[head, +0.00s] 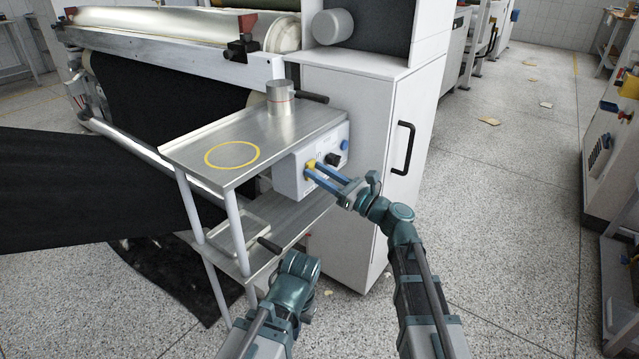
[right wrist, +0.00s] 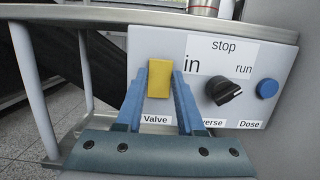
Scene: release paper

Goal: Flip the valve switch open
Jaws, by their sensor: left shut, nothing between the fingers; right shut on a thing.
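The valve switch (right wrist: 160,77) is a yellow upright knob above the "Valve" label on the white control panel (right wrist: 255,60). In the head view the yellow switch (head: 310,164) is at the panel's left end. My right gripper (right wrist: 160,85) has its two blue fingers around the switch, one on each side, and is shut on it. The right gripper (head: 322,173) reaches the panel from the right in the head view. My left gripper (head: 298,275) is low in front of the shelf, shut and empty; its fingers are mostly hidden by the wrist.
A black knob (right wrist: 222,91) and a blue Dose button (right wrist: 267,88) sit right of the switch. A metal shelf (head: 190,150) above the panel bears a metal pot (head: 280,98). A tray (head: 240,236) lies on the lower shelf. A white cabinet (head: 375,120) stands behind.

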